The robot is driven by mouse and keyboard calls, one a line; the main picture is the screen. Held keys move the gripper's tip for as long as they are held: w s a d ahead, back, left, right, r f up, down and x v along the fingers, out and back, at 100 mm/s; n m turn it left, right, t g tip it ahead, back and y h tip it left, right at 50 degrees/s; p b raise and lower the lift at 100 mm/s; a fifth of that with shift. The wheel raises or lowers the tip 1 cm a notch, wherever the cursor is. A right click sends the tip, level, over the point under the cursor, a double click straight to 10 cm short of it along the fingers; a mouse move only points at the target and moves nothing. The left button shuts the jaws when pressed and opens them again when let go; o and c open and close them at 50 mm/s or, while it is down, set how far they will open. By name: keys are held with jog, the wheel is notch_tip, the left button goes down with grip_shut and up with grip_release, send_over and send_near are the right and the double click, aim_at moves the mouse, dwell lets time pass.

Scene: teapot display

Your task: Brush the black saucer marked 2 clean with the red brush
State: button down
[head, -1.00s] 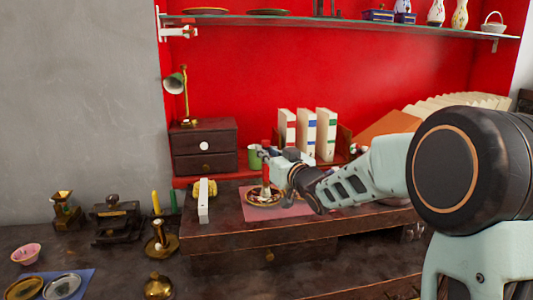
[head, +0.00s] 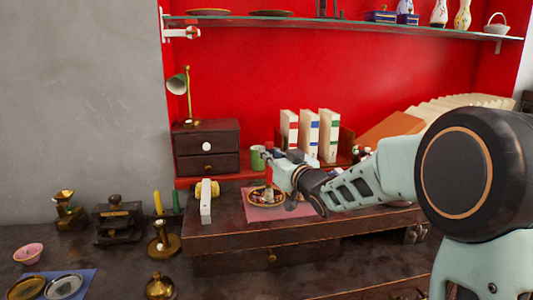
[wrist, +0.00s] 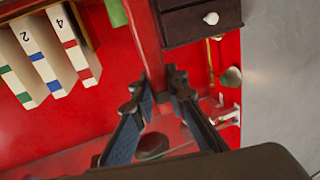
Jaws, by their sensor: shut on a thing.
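My gripper (head: 270,160) is shut on the red brush (head: 268,176), held roughly upright with its pale end down. The pale end is over or on a dark saucer (head: 252,202) with a light rim and specks; I cannot tell whether they touch. This saucer sits on a pink mat (head: 298,210) on the raised wooden stand. No number is legible on it.
Two more saucers (head: 64,287) lie on a blue cloth at the lower left. A white block (head: 206,203) stands left of the mat. A green cup (head: 257,159), a drawer box (head: 206,150) and upright books (head: 309,135) are behind. A brass candlestick (head: 163,240) stands at left front.

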aim_at(269, 143)
jog(key=shift+s+b, duration=0.15)
jog(key=shift+b, duration=0.25)
dwell(1.9)
jog(key=shift+r+p, duration=2.4)
jog(key=shift+r, duration=0.6)
